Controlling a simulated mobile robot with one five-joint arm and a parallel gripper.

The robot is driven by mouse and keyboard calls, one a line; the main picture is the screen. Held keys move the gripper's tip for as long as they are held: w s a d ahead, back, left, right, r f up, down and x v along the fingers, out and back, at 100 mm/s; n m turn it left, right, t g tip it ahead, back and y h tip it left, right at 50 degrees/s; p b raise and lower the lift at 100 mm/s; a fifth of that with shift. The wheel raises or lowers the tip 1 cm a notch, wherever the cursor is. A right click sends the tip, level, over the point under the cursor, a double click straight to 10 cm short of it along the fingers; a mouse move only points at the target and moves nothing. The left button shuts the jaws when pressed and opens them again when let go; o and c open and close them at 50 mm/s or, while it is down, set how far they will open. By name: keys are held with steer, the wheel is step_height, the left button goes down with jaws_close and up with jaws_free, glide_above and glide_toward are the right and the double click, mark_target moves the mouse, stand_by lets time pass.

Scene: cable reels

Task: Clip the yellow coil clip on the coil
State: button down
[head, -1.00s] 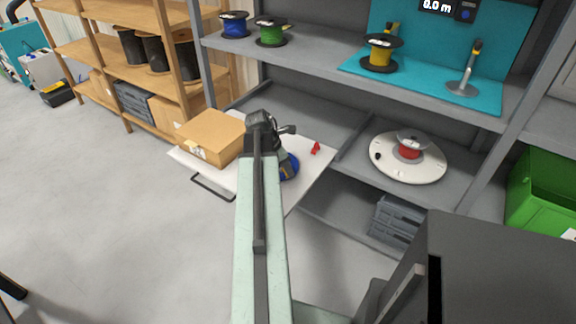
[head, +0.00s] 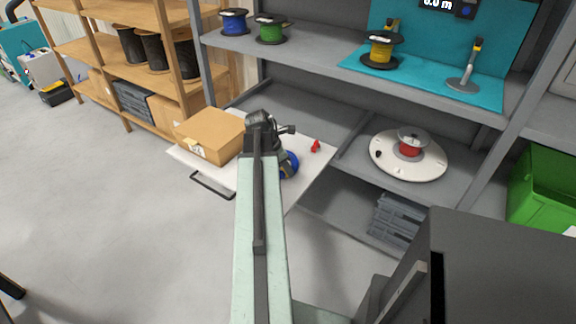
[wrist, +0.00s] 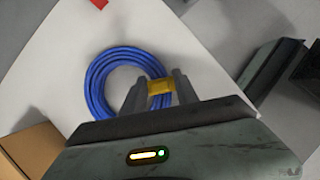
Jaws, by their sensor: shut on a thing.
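A blue cable coil (wrist: 98,78) lies flat on the white pull-out board; part of it also shows in the head view (head: 291,165) beside my arm's end. The yellow coil clip (wrist: 160,87) is between the two fingers of my gripper (wrist: 156,80), at the coil's right side in the wrist view. The gripper is shut on the clip. The clip overlaps the coil's right edge in the picture; I cannot tell whether it is around the strands. In the head view my arm hides the fingertips and the clip.
The white board (head: 225,176) also holds a cardboard box (head: 210,136) on the left and a small red piece (head: 315,146) on the right. A white turntable with a red reel (head: 409,150) stands on the shelf to the right. Reels stand on the shelf above.

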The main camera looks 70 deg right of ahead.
steer(key=shift+f, duration=0.1)
steer(key=c, duration=0.9)
jaws_free()
steer(key=shift+o, duration=0.2)
steer(key=shift+o, duration=0.3)
steer(key=shift+o, duration=1.4)
steer(key=shift+w, duration=0.1)
